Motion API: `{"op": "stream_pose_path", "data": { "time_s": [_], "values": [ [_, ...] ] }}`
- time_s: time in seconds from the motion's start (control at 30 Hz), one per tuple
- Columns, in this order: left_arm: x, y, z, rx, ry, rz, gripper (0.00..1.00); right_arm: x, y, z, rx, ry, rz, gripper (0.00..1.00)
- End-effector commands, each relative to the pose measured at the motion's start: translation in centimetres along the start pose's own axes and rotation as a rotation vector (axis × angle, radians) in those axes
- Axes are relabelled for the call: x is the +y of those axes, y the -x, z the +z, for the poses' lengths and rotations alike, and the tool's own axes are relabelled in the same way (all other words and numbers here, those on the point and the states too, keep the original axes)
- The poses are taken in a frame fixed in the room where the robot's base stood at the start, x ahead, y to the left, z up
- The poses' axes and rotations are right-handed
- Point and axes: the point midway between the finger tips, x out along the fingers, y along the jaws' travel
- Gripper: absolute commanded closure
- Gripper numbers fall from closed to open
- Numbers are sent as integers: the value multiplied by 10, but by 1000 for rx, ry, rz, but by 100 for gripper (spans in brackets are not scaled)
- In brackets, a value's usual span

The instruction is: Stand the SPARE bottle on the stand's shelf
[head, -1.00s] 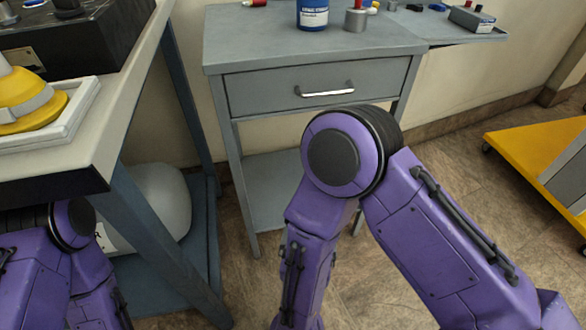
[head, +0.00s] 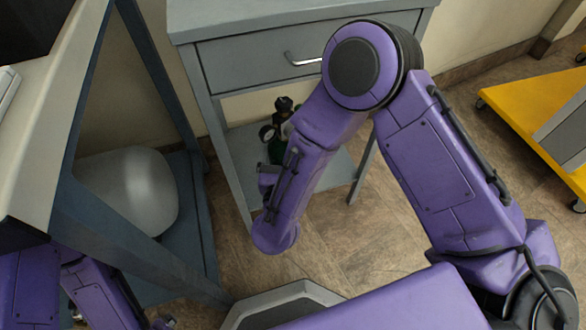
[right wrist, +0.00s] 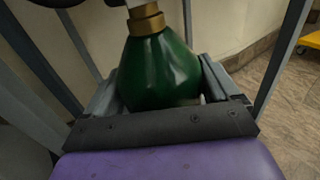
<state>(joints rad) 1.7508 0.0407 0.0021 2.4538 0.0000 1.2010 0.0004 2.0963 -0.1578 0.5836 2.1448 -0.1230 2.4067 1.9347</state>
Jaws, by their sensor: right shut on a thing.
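A green bottle (right wrist: 160,70) with a brass neck fills the middle of the right wrist view. My right gripper (right wrist: 160,92) is shut on it, a finger on each side. In the head view the bottle (head: 277,152) shows in part, with a black regulator on top, mostly behind my right forearm. It looks about upright. It is at the grey stand (head: 260,57), over or in front of the left part of the lower shelf (head: 330,160). Its base is hidden, so I cannot tell whether it touches the shelf. My left arm is at the lower left; its gripper does not show.
A bench with blue legs (head: 165,100) stands close on the left, with a pale rounded container (head: 128,188) on its lower shelf. A yellow cart (head: 535,110) stands at the right. The floor between the stand and the cart is clear.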

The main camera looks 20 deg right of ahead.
Motion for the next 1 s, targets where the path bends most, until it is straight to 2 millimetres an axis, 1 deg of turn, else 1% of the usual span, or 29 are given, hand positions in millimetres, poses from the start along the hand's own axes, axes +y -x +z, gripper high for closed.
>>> {"op": "stream_pose_path", "data": {
  "time_s": [0.03, 0.2, 0.3, 0.4, 0.73, 0.83, 1.0],
  "values": [
    [0, -4, 2, 0, 1, 0, 0, 4, -13, 0, -6, -7, -6, 96],
    [1, -11, 6, -2, 2, 0, 0, 20, -50, 0, -6, -7, -5, 96],
    [2, -15, 8, -3, 2, 1, 0, 27, -67, 1, -7, -7, -4, 96],
    [2, -17, 9, -3, 2, 1, 0, 32, -80, 2, -7, -6, -3, 96],
    [2, -22, 12, -5, 3, 1, 0, 43, -104, 2, -6, -6, -2, 96],
    [3, -26, 14, -6, 3, 1, 0, 44, -104, -7, -5, -3, 0, 96],
    [3, -29, 16, -6, 3, 1, 0, 44, -104, -16, -6, -4, 0, 96]
  ]
}}
